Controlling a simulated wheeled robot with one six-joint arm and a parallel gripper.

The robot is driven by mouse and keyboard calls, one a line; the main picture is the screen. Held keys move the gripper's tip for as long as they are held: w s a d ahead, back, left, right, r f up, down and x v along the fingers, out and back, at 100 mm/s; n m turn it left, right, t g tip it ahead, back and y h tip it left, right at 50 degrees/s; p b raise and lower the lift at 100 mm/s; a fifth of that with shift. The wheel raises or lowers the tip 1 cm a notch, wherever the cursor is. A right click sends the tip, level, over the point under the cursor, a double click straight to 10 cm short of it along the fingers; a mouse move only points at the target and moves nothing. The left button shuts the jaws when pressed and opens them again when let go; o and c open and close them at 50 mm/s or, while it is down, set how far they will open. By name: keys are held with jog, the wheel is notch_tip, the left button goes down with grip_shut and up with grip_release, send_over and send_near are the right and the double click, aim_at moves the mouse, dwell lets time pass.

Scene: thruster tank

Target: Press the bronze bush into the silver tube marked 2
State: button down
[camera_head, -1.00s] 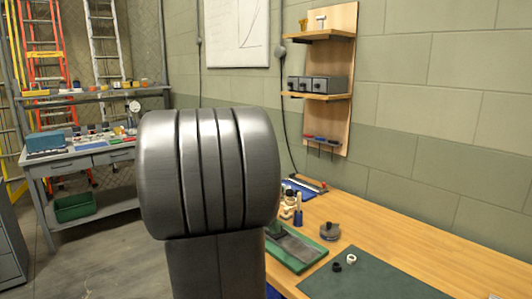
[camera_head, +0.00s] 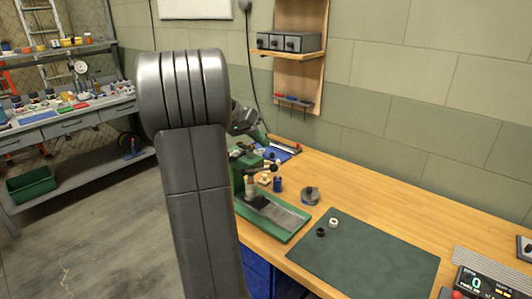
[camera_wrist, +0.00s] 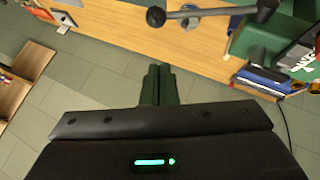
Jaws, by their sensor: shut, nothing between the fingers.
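My gripper (camera_wrist: 160,86) is shut and empty in the wrist view, its two dark fingers side by side. Above them in that view is a grey lever bar with a dark ball knob (camera_wrist: 156,17), beside a green machine body (camera_wrist: 262,42). In the head view, a green press base with a grey plate (camera_head: 285,216) stands on the bench, partly behind my arm. A small pale upright part (camera_head: 250,187) stands at the press. I cannot make out the bronze bush or a silver tube marked 2.
A dark green mat (camera_head: 375,262) holds a small black ring (camera_head: 321,232) and a white ring (camera_head: 334,223). A round grey item (camera_head: 310,195) and a blue part (camera_head: 277,184) stand near the press. A display box (camera_head: 482,283) is at the right.

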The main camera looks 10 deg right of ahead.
aim_at(259, 170)
jog(key=f, duration=0.1)
jog(key=s+f, duration=0.1)
jog(key=s+d+f, duration=0.1)
jog(key=f, duration=0.1)
jog(key=shift+f+p, duration=0.1)
jog(key=shift+p, duration=0.2)
